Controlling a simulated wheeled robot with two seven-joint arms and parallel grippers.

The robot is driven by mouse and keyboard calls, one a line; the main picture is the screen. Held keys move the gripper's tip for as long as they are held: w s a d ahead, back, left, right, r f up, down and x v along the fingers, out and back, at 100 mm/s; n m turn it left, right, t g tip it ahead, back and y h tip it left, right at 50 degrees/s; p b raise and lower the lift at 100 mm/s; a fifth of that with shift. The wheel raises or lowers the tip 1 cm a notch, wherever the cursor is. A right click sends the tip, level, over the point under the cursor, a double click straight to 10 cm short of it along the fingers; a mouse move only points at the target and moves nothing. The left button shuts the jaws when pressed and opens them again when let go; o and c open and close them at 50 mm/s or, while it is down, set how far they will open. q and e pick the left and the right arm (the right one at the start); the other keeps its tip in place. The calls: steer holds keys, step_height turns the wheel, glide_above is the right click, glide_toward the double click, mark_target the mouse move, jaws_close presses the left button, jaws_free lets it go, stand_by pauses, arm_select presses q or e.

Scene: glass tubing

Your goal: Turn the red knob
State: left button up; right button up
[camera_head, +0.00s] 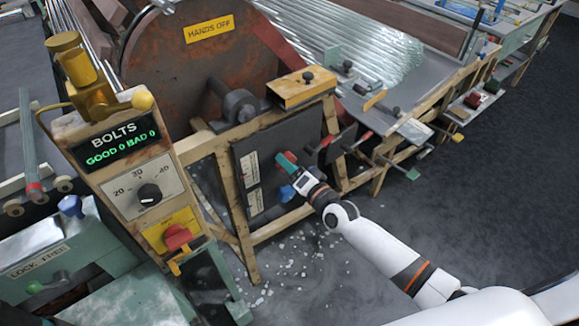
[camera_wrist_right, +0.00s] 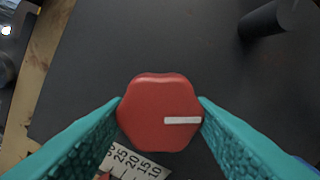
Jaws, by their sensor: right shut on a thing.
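The red knob (camera_wrist_right: 150,112) fills the middle of the right wrist view, a rounded six-sided knob with a white mark pointing right. My right gripper (camera_head: 287,164) reaches the dark panel (camera_head: 270,200) from the right in the head view. Its teal fingers touch the knob on both sides and are shut on it. In the head view the knob is mostly hidden by the fingers. A white scale (camera_wrist_right: 133,162) with numbers lies beside the knob on the panel. My left gripper is not in view.
A dark cylinder (camera_wrist_right: 264,20) sticks out from the panel near the knob. A counter box (camera_head: 120,150) with another red knob (camera_head: 177,237) stands at the left. Wooden frame rails and a rusty drum (camera_head: 170,60) are behind. Open floor lies at the right.

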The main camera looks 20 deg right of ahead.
steer(key=shift+m, duration=0.3)
steer(key=o, duration=1)
steer(key=shift+c, duration=0.2)
steer(key=v, duration=1.2)
